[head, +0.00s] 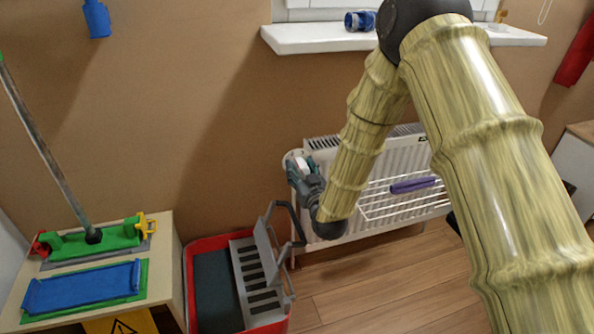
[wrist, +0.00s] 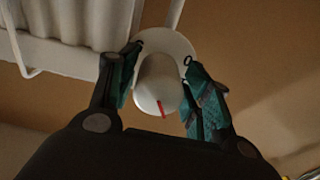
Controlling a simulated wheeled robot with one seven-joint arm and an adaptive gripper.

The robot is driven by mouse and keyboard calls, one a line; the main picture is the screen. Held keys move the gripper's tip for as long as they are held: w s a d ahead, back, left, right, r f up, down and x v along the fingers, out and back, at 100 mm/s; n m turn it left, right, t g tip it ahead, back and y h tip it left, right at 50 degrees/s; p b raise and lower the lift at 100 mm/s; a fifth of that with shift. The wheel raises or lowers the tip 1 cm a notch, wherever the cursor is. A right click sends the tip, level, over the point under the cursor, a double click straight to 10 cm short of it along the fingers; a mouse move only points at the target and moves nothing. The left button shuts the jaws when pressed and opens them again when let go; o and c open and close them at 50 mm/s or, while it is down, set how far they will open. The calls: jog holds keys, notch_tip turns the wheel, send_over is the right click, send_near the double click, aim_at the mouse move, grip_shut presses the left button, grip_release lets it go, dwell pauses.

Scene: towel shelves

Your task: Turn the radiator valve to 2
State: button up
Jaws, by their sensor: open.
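The white radiator valve (wrist: 156,82) shows in the wrist view as a rounded knob with a red mark on its face, in front of a round pale base. My gripper (wrist: 160,82) is open, with one teal-padded finger on each side of the knob. I cannot tell whether either finger touches it. No numbers are readable on the valve. In the head view my gripper (head: 304,172) is at the left end of the white radiator (head: 408,160), and the valve (head: 300,160) is partly hidden behind it.
A rack (head: 400,200) with a purple item (head: 414,185) hangs on the radiator's front. Below left stand a red bin (head: 190,262) with a grey caddy (head: 262,280) and a wooden table (head: 168,250) holding cleaning tools. A windowsill (head: 320,40) is above.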

jog(key=c, duration=0.7)
jog(key=shift+c, duration=0.2)
jog(key=shift+m+p, duration=0.5)
jog(key=shift+m, duration=0.2)
jog(key=o, duration=0.7)
jog(key=shift+o, duration=0.2)
